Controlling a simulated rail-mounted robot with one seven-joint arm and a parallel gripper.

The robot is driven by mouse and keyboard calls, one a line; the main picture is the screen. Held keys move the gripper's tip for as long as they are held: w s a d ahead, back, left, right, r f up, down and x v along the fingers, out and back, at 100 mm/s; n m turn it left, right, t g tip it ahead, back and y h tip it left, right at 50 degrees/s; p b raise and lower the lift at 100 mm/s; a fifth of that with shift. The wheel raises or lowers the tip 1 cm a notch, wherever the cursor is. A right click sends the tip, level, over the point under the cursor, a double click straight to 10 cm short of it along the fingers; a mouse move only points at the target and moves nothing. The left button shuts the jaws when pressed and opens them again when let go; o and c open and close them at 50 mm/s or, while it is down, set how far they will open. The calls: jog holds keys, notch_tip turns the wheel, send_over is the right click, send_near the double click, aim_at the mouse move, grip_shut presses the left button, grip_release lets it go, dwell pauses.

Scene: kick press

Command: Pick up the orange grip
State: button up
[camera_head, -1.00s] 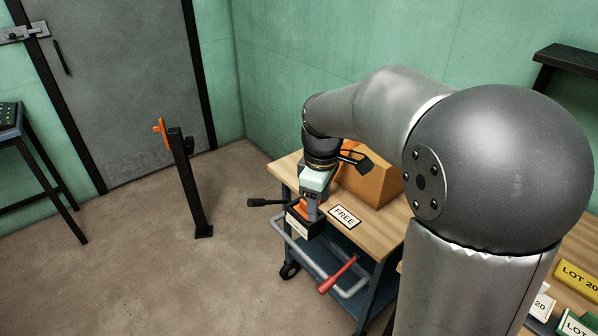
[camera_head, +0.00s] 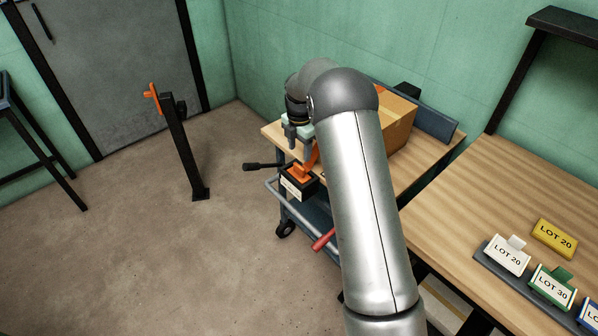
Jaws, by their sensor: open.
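An orange grip (camera_head: 301,172) shows at a black box (camera_head: 299,185) with a white label, at the front left corner of the wheeled cart. Part of the orange is hidden by my gripper and arm. My gripper (camera_head: 298,150) points down just above the box, close to the orange part. Its grey fingers are apart and I see nothing held between them. Whether a finger touches the orange part, I cannot tell. A second orange piece, a handle (camera_head: 153,98), sits on top of a black post (camera_head: 185,150) standing on the floor to the left.
A black lever (camera_head: 263,166) sticks out left of the box. A red handle (camera_head: 323,240) is on the cart's front rail. A cardboard box (camera_head: 398,120) stands on the cart top. A bench (camera_head: 480,195) with lot signs is at right.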

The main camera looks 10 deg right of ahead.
aim_at(300, 166)
jog(key=shift+d+f+p, duration=0.1)
jog(key=shift+f+p, duration=1.05)
jog(key=shift+f, duration=2.85)
jog(key=c, duration=0.8)
